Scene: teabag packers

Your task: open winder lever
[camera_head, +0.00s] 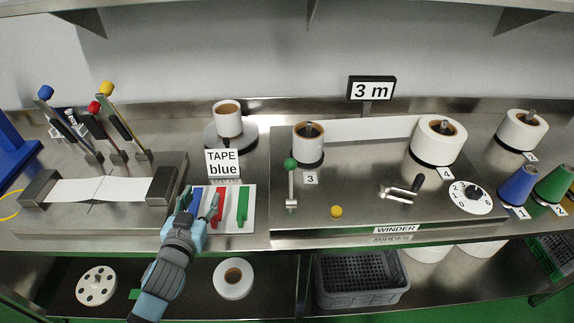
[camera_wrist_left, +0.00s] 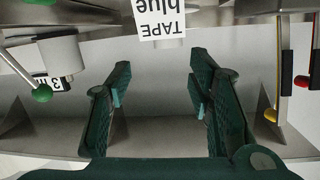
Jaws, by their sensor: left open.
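The winder lever (camera_head: 291,185) is a thin upright metal rod with a green ball knob on the winder's (camera_head: 350,205) front left, beside the roll marked 3. Its green knob also shows in the left wrist view (camera_wrist_left: 42,93), at the far left. My left gripper (camera_head: 201,204) is open and empty, left of the lever and apart from it, above the white tape board (camera_head: 246,226). In the left wrist view its two dark fingers (camera_wrist_left: 158,88) stand apart with nothing between them. My right gripper is in neither view.
A "TAPE blue" sign (camera_head: 223,163) stands behind the gripper, near a tape roll (camera_head: 228,121). The winder carries roll 3 (camera_head: 308,145), a crank (camera_head: 402,191), a yellow button (camera_head: 336,211) and a dial (camera_head: 470,198). Levers with coloured knobs (camera_head: 107,88) stand left.

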